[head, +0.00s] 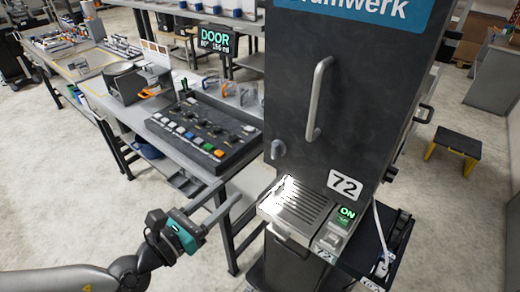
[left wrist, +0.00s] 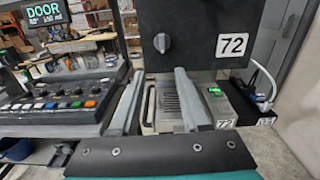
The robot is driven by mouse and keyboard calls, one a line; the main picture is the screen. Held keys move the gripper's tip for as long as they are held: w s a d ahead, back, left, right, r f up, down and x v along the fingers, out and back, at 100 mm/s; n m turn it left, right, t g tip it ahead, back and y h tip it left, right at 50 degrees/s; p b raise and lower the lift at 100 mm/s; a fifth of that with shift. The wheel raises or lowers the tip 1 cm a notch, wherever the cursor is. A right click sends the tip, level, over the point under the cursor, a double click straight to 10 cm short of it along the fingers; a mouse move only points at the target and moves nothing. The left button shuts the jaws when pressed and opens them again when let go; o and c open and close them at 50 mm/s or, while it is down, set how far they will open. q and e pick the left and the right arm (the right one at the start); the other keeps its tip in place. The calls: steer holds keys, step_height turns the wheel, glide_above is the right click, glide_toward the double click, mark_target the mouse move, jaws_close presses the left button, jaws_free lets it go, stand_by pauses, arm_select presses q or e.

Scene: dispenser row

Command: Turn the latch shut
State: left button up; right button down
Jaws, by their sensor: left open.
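The latch (head: 277,149) is a small grey turn-knob low on the left of the dark cabinet front (head: 345,110). In the left wrist view the latch (left wrist: 162,43) appears as a round knob with a raised grip, roughly upright. My left gripper (head: 228,201) is open and empty, in front of the cabinet, lower and to the left of the latch, and apart from it. In the left wrist view its two fingers (left wrist: 157,82) point forward, with the latch above and between their tips. My right gripper is in neither view.
A bar handle (head: 318,98) stands out above the latch. A slotted metal tray (head: 297,208) and a lit ON switch (head: 346,213) jut out below. A button console (head: 205,130) lies on the bench to the left. A display (head: 216,39) reads DOOR.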

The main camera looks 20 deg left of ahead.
mark_target(273, 152)
arm_select(q)
steer(key=p+x, duration=0.1)
steer(key=x, duration=0.3)
steer(key=p+x, duration=0.1)
steer(key=x, duration=0.4)
steer(key=r+p+x, duration=0.1)
steer(key=x, duration=0.3)
steer(key=shift+w+d, duration=0.2)
steer(key=shift+d, duration=0.2)
steer(key=shift+w+d, duration=0.25)
steer(key=shift+w, duration=0.45)
jaws_close()
